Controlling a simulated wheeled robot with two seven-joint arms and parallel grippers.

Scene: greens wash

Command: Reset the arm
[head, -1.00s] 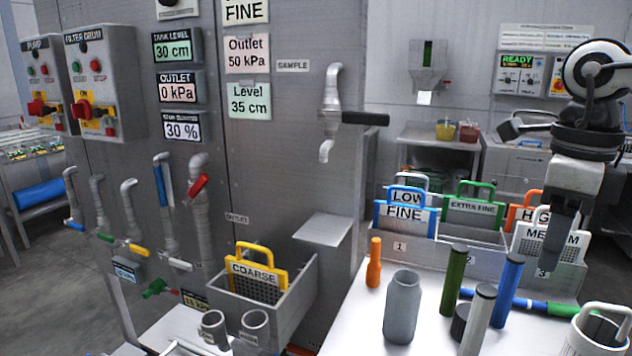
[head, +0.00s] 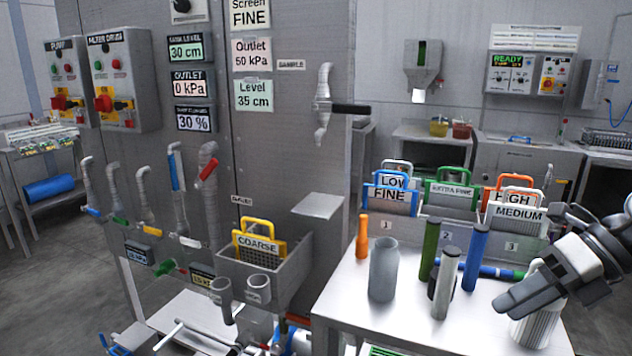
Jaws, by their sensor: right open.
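My right gripper (head: 522,292) is at the right of the head view, above the right end of the white table (head: 345,297). It is open, and I see nothing between its fingers. It is in front of a white ribbed container with a handle (head: 535,328), partly hiding it. I cannot tell whether they touch. My left gripper is not in view.
On the table stand a grey bottle (head: 383,270), an orange cylinder (head: 362,237), and green (head: 429,250), grey (head: 444,284) and blue (head: 475,258) cylinders. Labelled screens, including FINE (head: 389,196) and MEDIUM (head: 517,217), stand in bins behind. A COARSE screen (head: 258,246) sits in a bin at left.

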